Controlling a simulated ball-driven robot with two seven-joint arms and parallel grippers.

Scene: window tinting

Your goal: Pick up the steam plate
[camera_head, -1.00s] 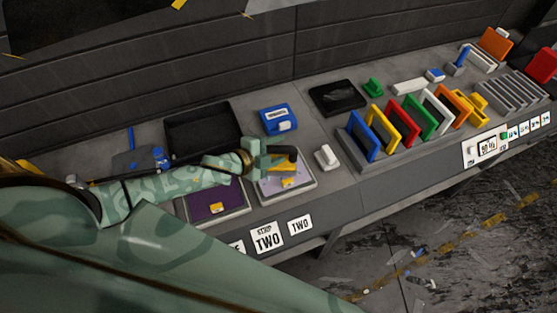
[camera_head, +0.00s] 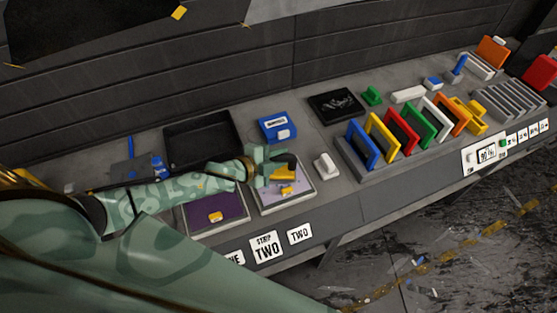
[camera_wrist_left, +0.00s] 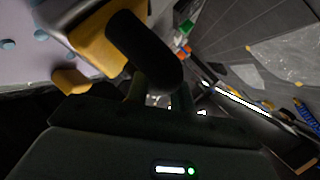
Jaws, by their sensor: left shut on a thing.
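My left gripper (camera_head: 274,160) reaches in from the left over the pale lilac tray (camera_head: 268,203). It is shut on a yellow piece with a dark rounded handle, which I take to be the steam plate (camera_head: 286,173). In the left wrist view the steam plate (camera_wrist_left: 103,42) is large and close, its black handle in front of my fingers. It hangs close over the speckled lilac surface; whether it touches is hard to tell. My gripper partly hides it in the head view. My right gripper is in neither view.
A purple tray (camera_head: 207,222) lies left of the lilac one, and a black bin (camera_head: 228,140) behind. A blue box (camera_head: 279,128) and a white block (camera_head: 326,165) stand nearby. Coloured frames (camera_head: 402,130) stand in a rack to the right. The bench front edge is close.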

